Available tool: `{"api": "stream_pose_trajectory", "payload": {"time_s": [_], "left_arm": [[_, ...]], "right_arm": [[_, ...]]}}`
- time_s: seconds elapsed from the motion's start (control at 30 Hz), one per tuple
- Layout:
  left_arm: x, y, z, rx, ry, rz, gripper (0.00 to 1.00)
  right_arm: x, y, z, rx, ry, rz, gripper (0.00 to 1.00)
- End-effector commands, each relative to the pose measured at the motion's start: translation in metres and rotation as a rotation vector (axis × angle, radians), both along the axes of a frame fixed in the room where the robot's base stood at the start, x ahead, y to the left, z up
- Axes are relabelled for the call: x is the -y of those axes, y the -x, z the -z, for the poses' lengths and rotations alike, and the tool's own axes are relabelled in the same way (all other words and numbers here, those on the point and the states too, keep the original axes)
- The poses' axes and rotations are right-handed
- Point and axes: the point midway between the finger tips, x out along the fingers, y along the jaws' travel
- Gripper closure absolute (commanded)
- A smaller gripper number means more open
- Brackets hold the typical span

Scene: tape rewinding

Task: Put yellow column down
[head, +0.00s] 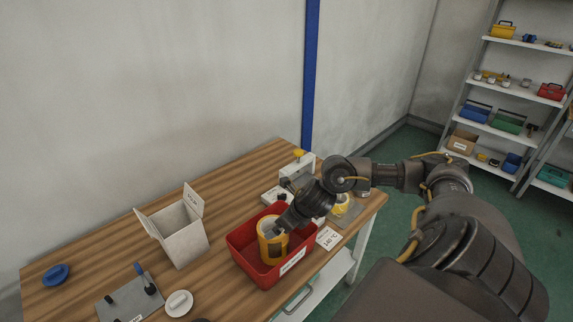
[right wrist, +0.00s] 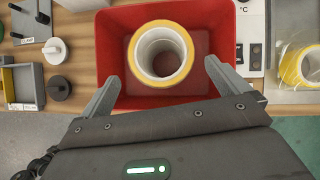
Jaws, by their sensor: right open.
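The yellow column (head: 268,246), a hollow yellow cylinder with a white inner wall, stands in the red bin (head: 241,258). In the right wrist view the column (right wrist: 185,55) appears from above, inside the red bin (right wrist: 222,20). My right gripper (head: 279,228) is over the bin at the column. In the right wrist view its two fingers (right wrist: 161,88) are spread wide, one on each side of the column's near edge, with visible gaps. It holds nothing. My left gripper is not in view.
A white open box (head: 183,239) stands left of the bin. A grey plate with black knobs (head: 118,300), a white round part (head: 179,303) and a blue ring (head: 55,275) lie at left. A white device (head: 299,171) stands behind the bin. A yellow roll (head: 342,205) lies at right.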

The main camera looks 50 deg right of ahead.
Motion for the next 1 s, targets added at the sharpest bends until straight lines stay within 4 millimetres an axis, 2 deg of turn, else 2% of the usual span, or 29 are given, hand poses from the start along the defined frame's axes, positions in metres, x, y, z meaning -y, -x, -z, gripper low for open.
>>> {"api": "stream_pose_trajectory", "payload": {"time_s": [0.1, 0.23, 1.0], "left_arm": [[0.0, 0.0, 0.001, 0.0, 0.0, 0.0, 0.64], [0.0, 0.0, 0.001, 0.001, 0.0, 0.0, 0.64], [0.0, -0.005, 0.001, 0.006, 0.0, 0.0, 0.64]], "right_arm": [[0.001, 0.008, -0.014, 0.003, 0.0, -0.001, 0.0], [0.002, 0.013, -0.021, 0.001, 0.0, -0.001, 0.0], [0.002, 0.015, -0.023, 0.0, -0.001, 0.0, 0.0]]}}
